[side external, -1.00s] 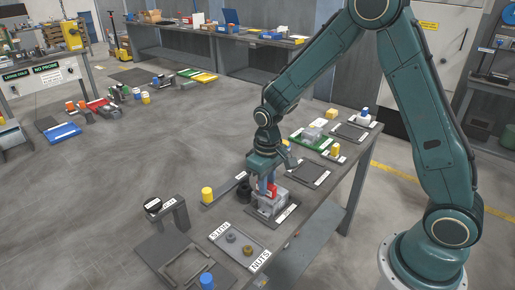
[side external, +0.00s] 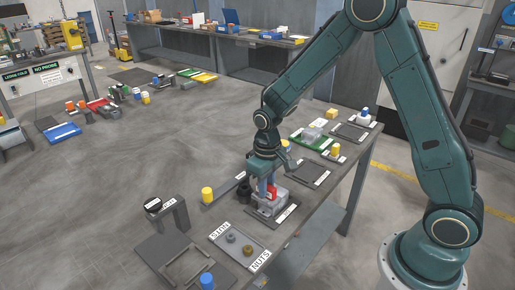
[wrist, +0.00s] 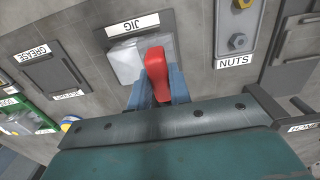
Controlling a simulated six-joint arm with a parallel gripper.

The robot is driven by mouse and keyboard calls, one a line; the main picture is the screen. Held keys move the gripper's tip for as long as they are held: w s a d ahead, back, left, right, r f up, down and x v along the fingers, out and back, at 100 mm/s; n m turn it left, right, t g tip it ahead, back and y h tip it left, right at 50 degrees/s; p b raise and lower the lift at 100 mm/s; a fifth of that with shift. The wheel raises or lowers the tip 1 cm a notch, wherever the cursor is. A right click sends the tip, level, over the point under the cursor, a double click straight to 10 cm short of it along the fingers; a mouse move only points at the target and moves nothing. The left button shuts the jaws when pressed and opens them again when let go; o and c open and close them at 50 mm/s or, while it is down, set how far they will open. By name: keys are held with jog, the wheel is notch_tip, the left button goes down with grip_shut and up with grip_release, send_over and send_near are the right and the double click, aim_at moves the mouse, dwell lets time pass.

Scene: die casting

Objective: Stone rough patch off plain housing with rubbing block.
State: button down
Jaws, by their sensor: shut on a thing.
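My gripper (side external: 265,175) is shut on a red-handled tool (wrist: 156,70), apparently the rubbing block, gripped between its blue fingers. Only the red handle shows clearly; its lower face is hidden. A grey housing (wrist: 127,62) sits on the plate labelled JIG (wrist: 107,37), directly under the tool. The housing also shows in the side view (side external: 268,208), just below my gripper. The tool is at or just over the housing top; I cannot tell whether they touch. The rough patch cannot be made out. Another grey part (side external: 312,134) lies on the green tray (side external: 298,144) farther along the bench.
A tray (side external: 222,236) with nuts lies in front of the jig. A yellow cylinder (side external: 207,195) and a dark round part (side external: 244,190) stand to the jig's left. A dark stand (side external: 178,208) rises at the front left. An empty dark-framed plate (side external: 311,173) lies behind.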

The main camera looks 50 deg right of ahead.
jog(key=shift+d+r, duration=0.1)
jog(key=shift+r, duration=4)
jog(key=shift+d, duration=0.15)
